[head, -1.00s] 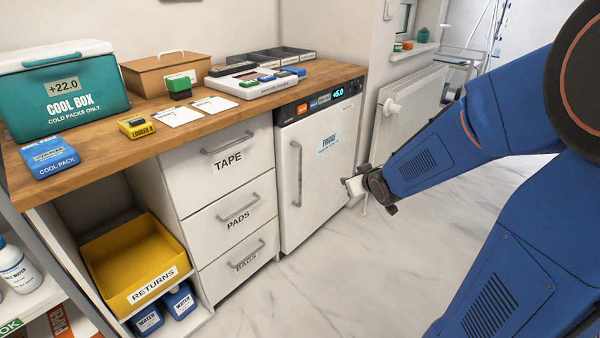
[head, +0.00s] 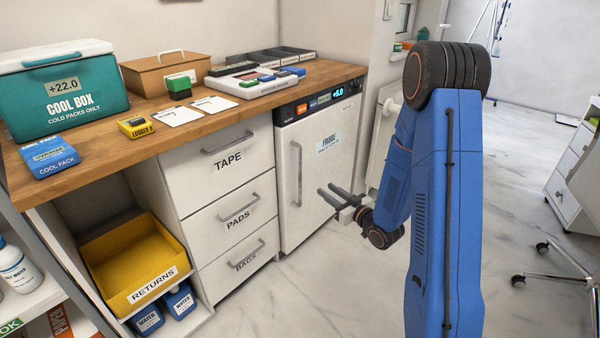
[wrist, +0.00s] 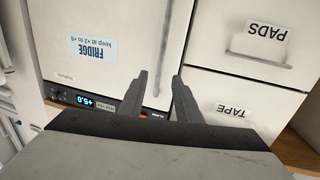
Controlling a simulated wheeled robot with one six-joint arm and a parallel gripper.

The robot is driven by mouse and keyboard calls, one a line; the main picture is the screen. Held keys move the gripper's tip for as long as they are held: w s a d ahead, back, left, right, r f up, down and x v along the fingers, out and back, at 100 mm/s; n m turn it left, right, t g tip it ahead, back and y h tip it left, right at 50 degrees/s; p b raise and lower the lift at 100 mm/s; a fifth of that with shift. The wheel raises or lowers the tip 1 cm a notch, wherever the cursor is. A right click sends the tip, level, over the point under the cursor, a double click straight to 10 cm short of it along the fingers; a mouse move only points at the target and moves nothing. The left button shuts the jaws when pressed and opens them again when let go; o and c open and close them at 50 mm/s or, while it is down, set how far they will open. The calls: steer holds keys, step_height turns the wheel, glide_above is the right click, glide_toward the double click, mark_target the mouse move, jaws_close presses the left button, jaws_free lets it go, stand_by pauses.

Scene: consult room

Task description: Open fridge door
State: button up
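The white fridge (head: 325,185) stands under the right end of the wooden counter. Its door is closed, with a grey vertical handle (head: 297,174) on the door's left side and a blue FRIDGE label. My gripper (head: 325,195) is in front of the door, to the right of the handle and apart from it. The wrist view is upside down; there my gripper (wrist: 159,87) points toward the gap between the fridge door (wrist: 95,35) and the drawers. The fingers hide part of the door edge there.
Drawers marked TAPE (head: 225,165), PADS and BAGS stand closed left of the fridge. A yellow RETURNS bin (head: 130,262) sits further left. The cool box (head: 62,95) and trays are on the counter. A radiator (head: 384,125) is right of the fridge. Floor in front is clear.

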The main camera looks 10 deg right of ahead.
steer(key=shift+a+f, duration=0.1)
steer(key=shift+f, duration=0.05)
steer(key=x, duration=1.7)
steer(key=shift+r, duration=0.35)
steer(key=shift+a, duration=0.1)
jaws_close()
